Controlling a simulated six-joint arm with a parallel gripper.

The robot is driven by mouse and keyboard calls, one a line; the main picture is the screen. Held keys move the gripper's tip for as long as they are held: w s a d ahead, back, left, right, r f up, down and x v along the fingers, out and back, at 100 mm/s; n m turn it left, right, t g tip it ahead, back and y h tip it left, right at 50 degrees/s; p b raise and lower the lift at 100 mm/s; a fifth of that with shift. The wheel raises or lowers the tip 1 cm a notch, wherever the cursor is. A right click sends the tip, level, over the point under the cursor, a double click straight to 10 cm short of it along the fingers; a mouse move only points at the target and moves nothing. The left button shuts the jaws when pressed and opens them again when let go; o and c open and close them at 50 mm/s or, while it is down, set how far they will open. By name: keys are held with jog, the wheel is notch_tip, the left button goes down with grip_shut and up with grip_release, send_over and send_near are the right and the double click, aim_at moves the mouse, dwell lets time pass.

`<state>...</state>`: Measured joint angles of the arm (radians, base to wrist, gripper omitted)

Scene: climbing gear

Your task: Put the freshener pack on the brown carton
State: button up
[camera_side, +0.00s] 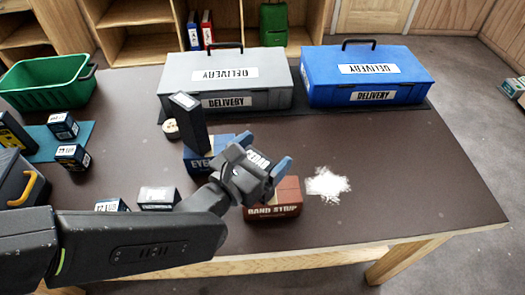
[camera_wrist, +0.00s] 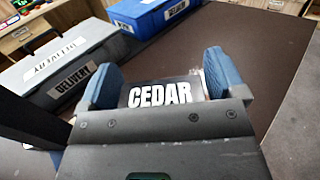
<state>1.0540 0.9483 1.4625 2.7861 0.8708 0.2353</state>
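The freshener pack, dark with a white CEDAR label, shows in the side view (camera_side: 258,161) and in the wrist view (camera_wrist: 160,94). My gripper (camera_side: 263,155) has its blue fingers on either side of the pack, shut on it; the fingers also show in the wrist view (camera_wrist: 162,80). The pack is held above the table. The brown carton, reddish brown and marked BAND STRIP (camera_side: 275,210), stands on the table just below my gripper in the side view. My gripper covers part of its top. The carton cannot be made out in the wrist view.
A blue carton marked EYE (camera_side: 200,163) stands left of my gripper. A white patch (camera_side: 327,184) lies right of the brown carton. Grey (camera_side: 225,75) and blue (camera_side: 365,72) delivery cases stand behind. A green bin (camera_side: 45,85) is at left. The table's right side is clear.

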jog(key=shift+o, duration=0.7)
